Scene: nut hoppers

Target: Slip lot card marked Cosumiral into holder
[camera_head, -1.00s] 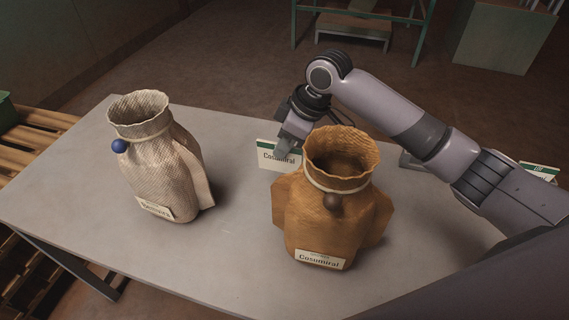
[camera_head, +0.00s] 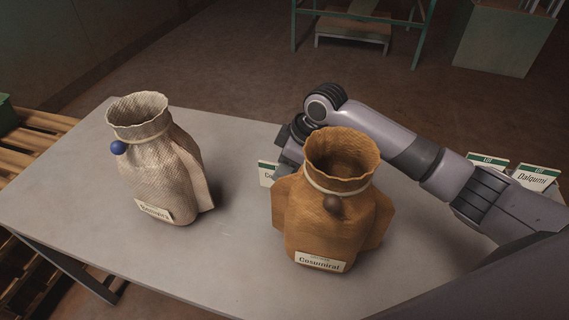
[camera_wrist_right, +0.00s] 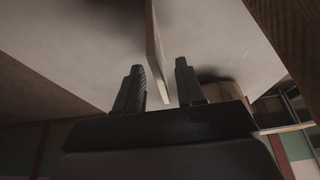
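The white lot card with a green top edge (camera_head: 267,173) stands behind the brown sack, at its left. Only its left part with the letters "Co" shows; the rest is hidden by my right gripper and the sack. In the right wrist view the card (camera_wrist_right: 157,50) is seen nearly edge-on between the two fingers of my right gripper (camera_wrist_right: 160,85). The fingers are apart, with a gap visible on each side of the card. The brown sack (camera_head: 330,220) bears a label reading Cosumiral (camera_head: 320,262). No holder can be made out. My left gripper is not in view.
A pale sack (camera_head: 160,165) with a blue ball and its own label stands at the left of the grey table (camera_head: 70,185). More lot cards stand at the right, one reading Dalqumi (camera_head: 535,178).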

